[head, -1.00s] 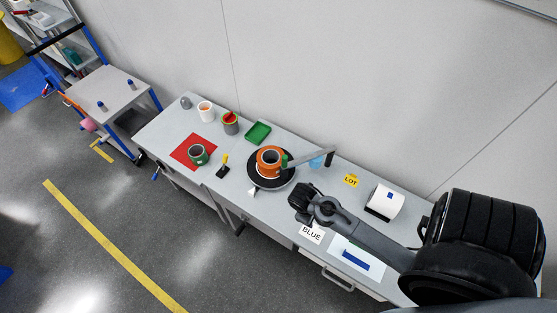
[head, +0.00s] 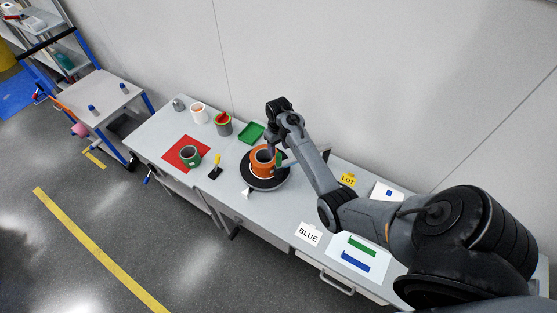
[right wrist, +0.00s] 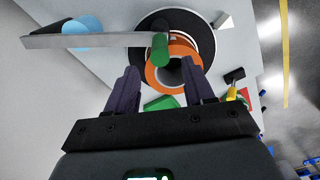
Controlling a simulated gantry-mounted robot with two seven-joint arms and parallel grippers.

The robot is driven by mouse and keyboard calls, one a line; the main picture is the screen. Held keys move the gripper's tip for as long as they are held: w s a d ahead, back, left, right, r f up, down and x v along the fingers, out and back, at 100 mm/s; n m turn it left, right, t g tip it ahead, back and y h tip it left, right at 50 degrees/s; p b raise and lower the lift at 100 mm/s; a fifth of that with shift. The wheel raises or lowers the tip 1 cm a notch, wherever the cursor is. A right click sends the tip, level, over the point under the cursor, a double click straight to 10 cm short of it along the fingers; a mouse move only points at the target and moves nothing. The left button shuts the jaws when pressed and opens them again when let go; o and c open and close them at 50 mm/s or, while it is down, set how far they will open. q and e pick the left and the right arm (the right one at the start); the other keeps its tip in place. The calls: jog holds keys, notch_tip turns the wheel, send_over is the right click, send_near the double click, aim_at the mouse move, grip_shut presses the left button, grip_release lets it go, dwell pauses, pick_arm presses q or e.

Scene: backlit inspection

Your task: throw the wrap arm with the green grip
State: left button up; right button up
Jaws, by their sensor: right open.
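My left gripper is out of view.
A red mat (head: 183,153) with a dark green mug (head: 190,155), a small yellow-handled tool (head: 215,168), a green tray (head: 251,133) and several cups stand to the left. A BLUE card (head: 308,234) and a striped sheet (head: 355,255) lie at the front right.

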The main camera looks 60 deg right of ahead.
aim_at(279, 160)
notch_tip(279, 160, down, 9)
jog(key=shift+r, duration=0.2)
jog(key=shift+c, duration=0.3)
grip_shut()
